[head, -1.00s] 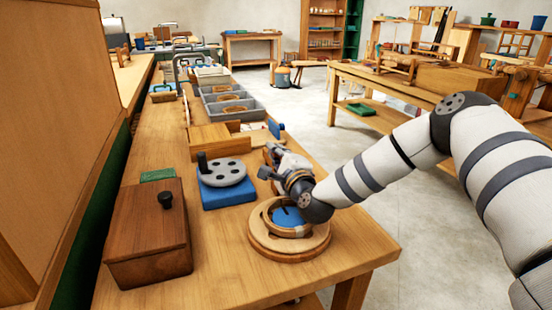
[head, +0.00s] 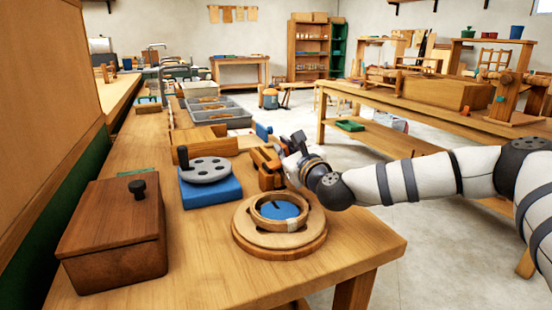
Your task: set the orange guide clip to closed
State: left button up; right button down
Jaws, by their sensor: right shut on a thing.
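An orange-brown wooden clip (head: 266,168), which I take for the orange guide clip, stands on the bench behind the round wooden stand. My right gripper (head: 290,160) reaches in from the right and is at the clip's right side, shut on it. The gripper hides part of the clip, and its fingertips are too small to make out clearly. I cannot tell from this view whether the clip is open or closed. My left gripper is not in view.
The round wooden stand (head: 252,243) with a ring and blue centre is in front. A blue base with a grey disc (head: 206,170) stands left of the clip. A dark wooden box (head: 112,235) is at the near left. Grey trays (head: 222,116) lie farther back. Bench is clear at front right.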

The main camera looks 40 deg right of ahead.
jog(key=m+b, duration=0.1)
jog(key=d+f+m+b, duration=0.1)
jog(key=b, duration=0.1)
jog(key=shift+s+f+m, duration=0.1)
jog(key=shift+f+m, duration=0.2)
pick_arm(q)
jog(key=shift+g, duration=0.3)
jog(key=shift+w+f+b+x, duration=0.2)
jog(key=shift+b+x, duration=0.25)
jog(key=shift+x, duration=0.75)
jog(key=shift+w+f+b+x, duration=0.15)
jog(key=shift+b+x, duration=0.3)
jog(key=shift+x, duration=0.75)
pick_arm(e)
jog(key=shift+d+f+m, duration=0.1)
jog(key=shift+m, duration=0.5)
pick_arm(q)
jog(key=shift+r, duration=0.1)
pick_arm(e)
jog(key=c, duration=1.7)
grip_release()
jog(key=v, duration=1.2)
jog(key=shift+s, duration=0.1)
